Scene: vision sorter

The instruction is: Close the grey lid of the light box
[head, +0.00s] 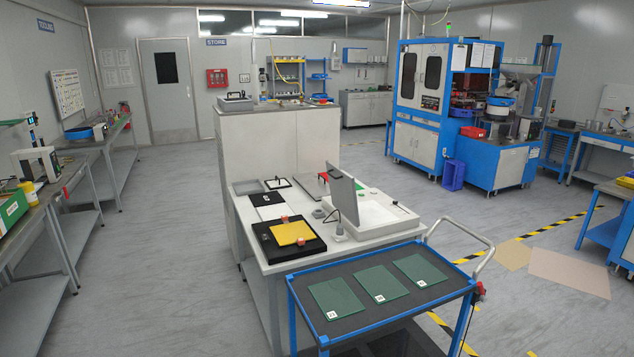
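The light box (372,222) is a low white box on the right part of the white bench. Its grey lid (343,196) stands up steeply at the box's left side, so the box is open. A small dark handle or rod (399,207) shows near the right side of the box. My gripper and arm are not in the head view.
A blue cart (300,283) with several green plates stands against the bench's near side. Left of the lid are a black fixture (262,236) with a yellow sheet and a small grey plug-like part (338,237). Open floor lies left and right.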

